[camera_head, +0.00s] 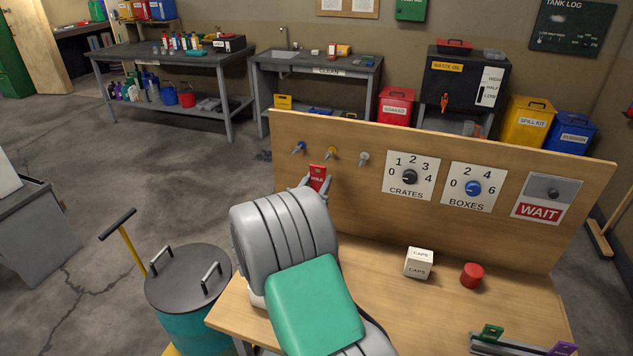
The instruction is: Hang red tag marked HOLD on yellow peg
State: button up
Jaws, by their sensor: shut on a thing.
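The red tag (317,178) marked HOLD is upright in front of the wooden board, at the board's left part. My gripper (318,184) is shut on the tag, with a finger on each side of it; my grey arm hides much of the hand. The yellow peg (331,153) sticks out of the board a little above and to the right of the tag. The tag looks apart from the peg, though the depth between them is hard to tell.
A blue peg (299,147) and a grey peg (363,158) flank the yellow one. Right of them are a CRATES dial (409,176), a BOXES dial (473,188) and a WAIT sign (540,211). A white CAPS box (418,263) and a red cap (472,275) stand on the bench.

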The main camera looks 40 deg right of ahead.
jog(key=x, duration=0.9)
jog(key=shift+f, duration=0.45)
dwell(0.6)
jog(key=o, duration=0.9)
jog(key=o, duration=0.3)
dwell(1.9)
jog(key=o, duration=0.6)
jog(key=shift+a, duration=0.1)
